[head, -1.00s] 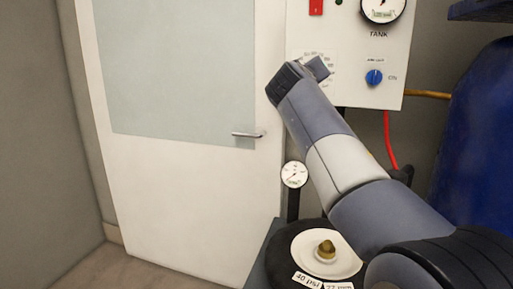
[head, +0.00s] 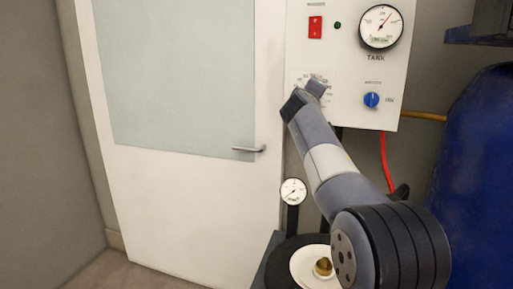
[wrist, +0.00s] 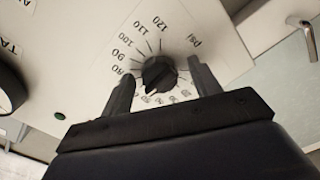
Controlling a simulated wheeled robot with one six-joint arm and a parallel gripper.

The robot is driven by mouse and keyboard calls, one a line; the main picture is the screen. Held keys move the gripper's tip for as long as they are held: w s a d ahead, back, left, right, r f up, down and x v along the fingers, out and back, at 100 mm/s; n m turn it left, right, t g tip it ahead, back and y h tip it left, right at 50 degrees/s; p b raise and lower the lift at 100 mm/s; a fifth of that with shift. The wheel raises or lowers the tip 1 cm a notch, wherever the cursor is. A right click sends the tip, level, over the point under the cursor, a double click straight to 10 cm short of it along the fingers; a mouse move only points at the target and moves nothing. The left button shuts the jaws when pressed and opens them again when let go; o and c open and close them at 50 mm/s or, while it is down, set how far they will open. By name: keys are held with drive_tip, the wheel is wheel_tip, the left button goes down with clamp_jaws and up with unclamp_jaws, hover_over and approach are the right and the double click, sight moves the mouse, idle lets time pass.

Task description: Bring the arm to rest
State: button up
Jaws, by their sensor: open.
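My gripper (wrist: 162,85) is open in the wrist view, its two dark fingers apart on either side of a black knob. The black knob (wrist: 159,73) sits in a printed psi dial on the white panel (wrist: 90,60); whether the fingers touch it I cannot tell. In the head view my arm reaches up to the panel (head: 352,60), and the forearm hides most of the dial; the fingers are hard to make out there.
The panel carries a red switch (head: 315,27), a tank gauge (head: 381,27) and a blue knob (head: 371,99). A small gauge (head: 293,191) stands below. A white door (head: 200,200) is at left, a blue tank (head: 478,160) at right.

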drive_tip(key=shift+r+n+p, duration=0.2)
drive_tip(key=shift+n+p, duration=3.15)
drive_tip(key=shift+n, duration=0.8)
drive_tip(key=shift+r+n+p, duration=0.15)
drive_tip(key=shift+n+p, duration=3.15)
drive_tip(key=shift+n, duration=0.85)
